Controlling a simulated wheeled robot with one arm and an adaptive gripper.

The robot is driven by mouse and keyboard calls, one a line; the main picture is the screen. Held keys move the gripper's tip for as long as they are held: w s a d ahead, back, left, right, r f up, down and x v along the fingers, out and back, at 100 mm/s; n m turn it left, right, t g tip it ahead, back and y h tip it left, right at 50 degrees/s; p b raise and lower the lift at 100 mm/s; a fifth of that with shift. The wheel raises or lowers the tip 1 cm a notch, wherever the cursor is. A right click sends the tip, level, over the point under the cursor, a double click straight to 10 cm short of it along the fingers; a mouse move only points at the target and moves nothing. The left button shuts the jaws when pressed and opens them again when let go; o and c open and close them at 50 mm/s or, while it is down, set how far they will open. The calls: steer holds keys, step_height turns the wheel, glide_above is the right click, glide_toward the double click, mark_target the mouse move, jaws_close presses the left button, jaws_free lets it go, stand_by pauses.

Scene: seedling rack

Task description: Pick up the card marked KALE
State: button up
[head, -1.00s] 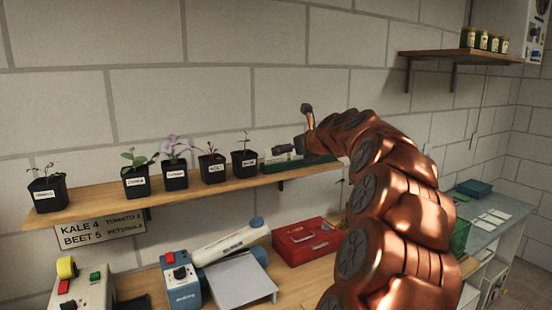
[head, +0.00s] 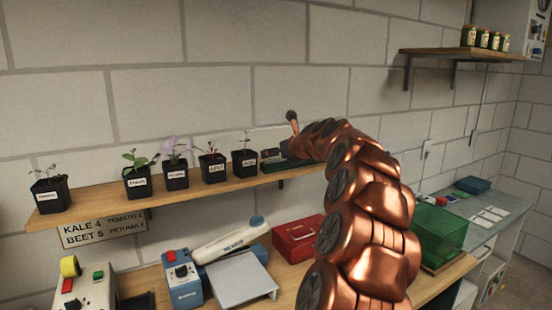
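My gripper (head: 271,155) is at the right end of the wall shelf (head: 110,201), low over a green tray (head: 272,169). It is small and partly hidden by my arm, so I cannot tell whether its fingers are open or shut. Several white cards (head: 489,214) lie on the grey bench at the right; their writing is too small to read. I cannot pick out a card marked KALE. A wall sign (head: 102,226) below the shelf reads KALE 4, with TOMATO, BEET and PETUNIA lines.
Several labelled black pots with seedlings stand along the shelf, the nearest pot (head: 244,165) just left of my gripper. Below are a red box (head: 297,240), a scale (head: 241,279) and a blue device (head: 180,280). A green crate (head: 438,235) stands right of my arm.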

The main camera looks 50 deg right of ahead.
steer(key=c, duration=0.5)
steer(key=shift+o, duration=0.2)
